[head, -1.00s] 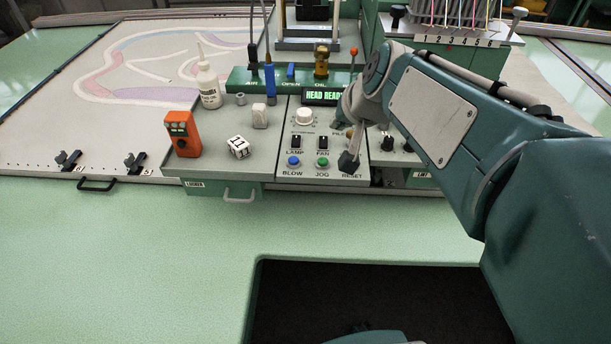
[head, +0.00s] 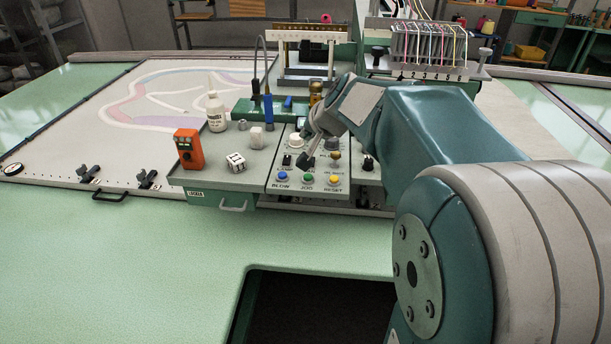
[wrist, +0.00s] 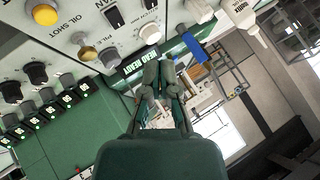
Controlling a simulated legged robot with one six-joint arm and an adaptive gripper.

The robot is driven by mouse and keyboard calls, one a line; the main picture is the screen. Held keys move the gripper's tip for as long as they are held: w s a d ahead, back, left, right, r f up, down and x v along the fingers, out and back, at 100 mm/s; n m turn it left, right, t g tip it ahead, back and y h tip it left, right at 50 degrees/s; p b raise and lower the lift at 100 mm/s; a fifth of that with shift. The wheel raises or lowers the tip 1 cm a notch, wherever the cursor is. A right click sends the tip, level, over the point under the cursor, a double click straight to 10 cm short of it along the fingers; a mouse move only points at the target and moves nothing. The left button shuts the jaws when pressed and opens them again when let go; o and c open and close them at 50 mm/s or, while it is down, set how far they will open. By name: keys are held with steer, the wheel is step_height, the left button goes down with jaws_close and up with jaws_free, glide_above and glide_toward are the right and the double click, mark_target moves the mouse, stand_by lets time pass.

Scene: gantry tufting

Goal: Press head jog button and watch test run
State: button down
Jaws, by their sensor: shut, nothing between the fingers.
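The green JOG button (head: 308,177) is in the front row of the grey control panel (head: 277,188), between the blue BLOW button (head: 282,176) and the yellow RESET button (head: 334,180). My gripper (head: 306,161) is shut and empty. In the wrist view my gripper (wrist: 161,72) points past the lit HEAD READY display (wrist: 148,60). That display is hidden behind my arm in the head view. The JOG button is not clearly visible in the wrist view.
Left of the panel stand an orange handheld device (head: 189,149), a white block with black marks (head: 236,162) and a white bottle (head: 216,113). A numbered thread rack (head: 428,55) stands behind my arm. The green tabletop in front (head: 150,260) is clear.

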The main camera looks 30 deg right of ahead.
mark_target(308, 177)
steer(key=shift+d+f, duration=0.1)
steer(key=shift+f, duration=4.15)
steer(key=shift+f, duration=0.1)
steer(key=shift+s+f, duration=0.1)
steer(key=shift+f, duration=0.15)
steer(key=shift+f, duration=0.55)
steer(key=shift+r, duration=1)
steer(key=shift+r, duration=2.5)
